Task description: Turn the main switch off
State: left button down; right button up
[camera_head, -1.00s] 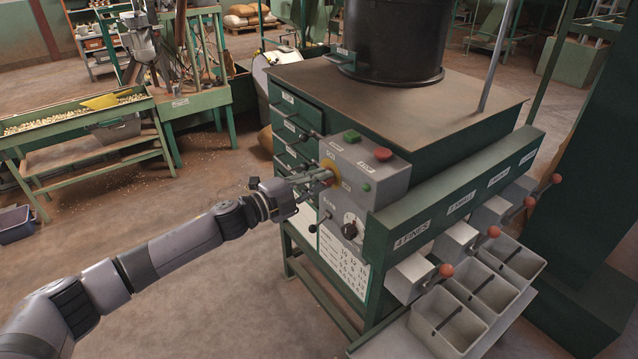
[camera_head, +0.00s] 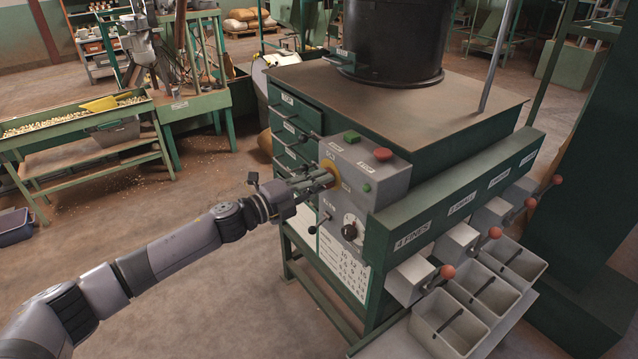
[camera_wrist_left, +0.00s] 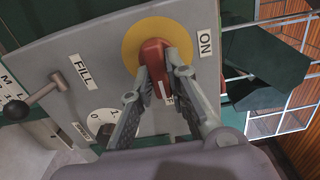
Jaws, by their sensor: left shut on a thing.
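The main switch is a red handle (camera_wrist_left: 155,57) on a round yellow plate (camera_wrist_left: 145,32) in the left wrist view. In the head view its yellow plate (camera_head: 329,167) shows on the grey control box (camera_head: 376,172). My left gripper (camera_head: 322,180) reaches it from the left. Its fingers (camera_wrist_left: 160,75) are closed on both sides of the red handle. An ON label (camera_wrist_left: 206,42) is right of the yellow plate in the wrist view. The handle's lower part is between the fingers and partly hidden. My right gripper is not in view.
A FILL label (camera_wrist_left: 82,70) and lever (camera_wrist_left: 42,92) are beside the switch, with a black dial knob (camera_head: 349,231) below it. Red-knobbed levers (camera_head: 447,271) stand above grey bins (camera_head: 443,322) at right.

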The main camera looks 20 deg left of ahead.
pick_arm(q)
jog(key=c, duration=1.6)
grip_release()
jog(key=shift+o, duration=0.2)
jog(key=v, duration=1.2)
jog(key=shift+a+f, duration=0.1)
jog(key=shift+f, duration=0.05)
